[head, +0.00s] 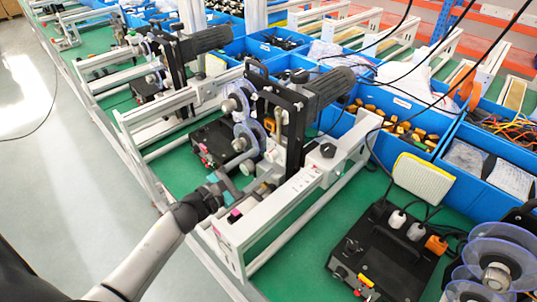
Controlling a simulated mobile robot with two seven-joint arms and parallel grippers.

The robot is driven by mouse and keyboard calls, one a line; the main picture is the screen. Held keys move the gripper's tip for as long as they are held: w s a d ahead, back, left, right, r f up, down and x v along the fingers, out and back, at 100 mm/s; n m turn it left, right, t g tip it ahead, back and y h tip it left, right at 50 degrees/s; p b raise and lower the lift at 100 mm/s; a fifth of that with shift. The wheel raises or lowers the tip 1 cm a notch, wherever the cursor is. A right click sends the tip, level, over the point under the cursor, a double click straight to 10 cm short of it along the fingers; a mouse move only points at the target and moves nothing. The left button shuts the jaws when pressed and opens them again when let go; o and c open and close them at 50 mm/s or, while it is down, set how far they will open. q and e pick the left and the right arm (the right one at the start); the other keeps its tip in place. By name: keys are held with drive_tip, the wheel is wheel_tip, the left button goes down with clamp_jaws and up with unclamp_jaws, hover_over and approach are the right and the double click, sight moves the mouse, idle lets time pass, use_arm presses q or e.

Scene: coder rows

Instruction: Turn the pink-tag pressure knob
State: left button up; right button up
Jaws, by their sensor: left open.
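My left gripper (222,187) reaches in from the lower left, over the near end of the middle coder machine (262,215). Its blue-grey fingers are apart and nothing shows between them. A small pink piece (235,214) sits on the machine's white frame, just below and right of the fingers. I cannot tell whether it is the pressure knob's tag. A black knob (327,150) stands on the white block at the right of this machine, well apart from the gripper. No pink tag is clear on it. My right gripper is not in view.
Clear discs (243,135) and a black motor (330,88) rise behind the gripper. A black control box (385,255) with plugs and cables stands right. Blue bins (500,170) line the back. Green bench surface (290,245) shows between frames; open floor lies left.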

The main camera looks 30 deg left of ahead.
sight(268, 157)
use_arm(q)
drive_tip(key=shift+x, duration=2.2)
clamp_jaws()
